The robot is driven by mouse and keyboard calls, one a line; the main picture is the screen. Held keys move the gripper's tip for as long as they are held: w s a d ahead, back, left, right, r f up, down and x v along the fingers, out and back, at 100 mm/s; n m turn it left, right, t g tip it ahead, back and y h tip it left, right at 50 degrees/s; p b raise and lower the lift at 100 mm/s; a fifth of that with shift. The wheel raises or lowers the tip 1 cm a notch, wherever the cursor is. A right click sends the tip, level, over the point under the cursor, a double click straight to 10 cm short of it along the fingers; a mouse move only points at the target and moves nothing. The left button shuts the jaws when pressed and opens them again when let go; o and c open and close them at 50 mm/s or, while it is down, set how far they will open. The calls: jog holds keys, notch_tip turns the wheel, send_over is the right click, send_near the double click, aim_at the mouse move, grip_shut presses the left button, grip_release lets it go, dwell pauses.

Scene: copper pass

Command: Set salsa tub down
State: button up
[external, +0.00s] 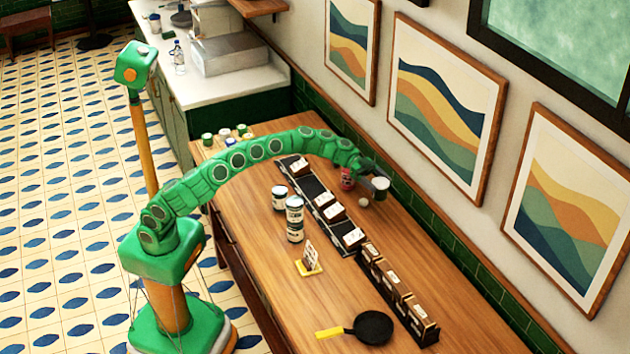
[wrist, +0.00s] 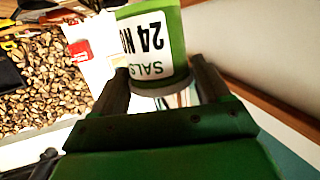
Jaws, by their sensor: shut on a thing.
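The salsa tub (wrist: 150,45) is green and white, with "SALS" and "24" upside down on its label in the wrist view. My gripper (wrist: 162,88) is shut on it, with one dark finger on each side. In the external view, my gripper (external: 371,172) is near the far edge of the wooden table (external: 350,290), close to the wall. The tub (external: 381,187) shows there as a small grey and pale cylinder at the arm's end. I cannot tell whether its base touches the table.
A red can (external: 347,179) and a small pale round thing (external: 364,202) are close to the tub. A black rack (external: 322,200) with boxes runs along the table. Stacked cans (external: 295,220) and a black pan (external: 373,327) stand nearer. Bare wood lies right of the rack.

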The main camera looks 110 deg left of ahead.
notch_tip(320, 180, down, 15)
jog(key=shift+r, duration=0.1)
dwell(0.8)
